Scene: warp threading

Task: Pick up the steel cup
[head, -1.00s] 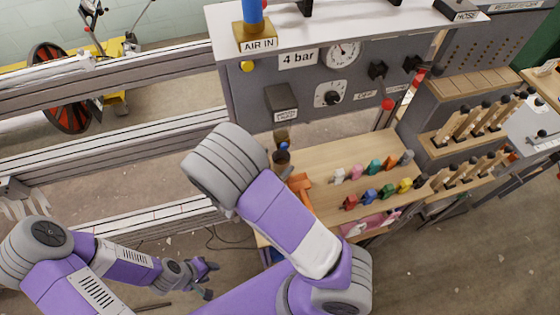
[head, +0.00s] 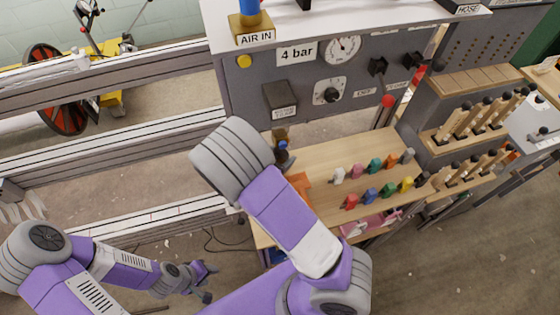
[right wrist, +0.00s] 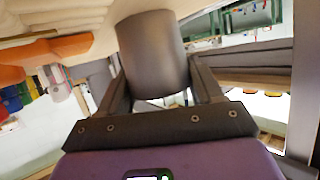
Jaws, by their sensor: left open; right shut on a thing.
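The steel cup (right wrist: 153,55) shows in the right wrist view as a smooth dark grey cylinder. My right gripper (right wrist: 157,82) is shut on it, with one dark finger on each side. In the head view I cannot make out the cup or the right gripper; my right arm covers that part of the bench. My left gripper (head: 206,280) is open and empty at the lower left of the head view, low and away from the bench.
The wooden bench (head: 318,152) carries several coloured pegs (head: 372,194) and an orange thing (head: 299,184) partly behind my arm. A grey panel (head: 240,90) with gauge and knobs stands behind. Racks of wooden-handled tools (head: 468,118) are at right. Metal rails (head: 100,137) run along the left.

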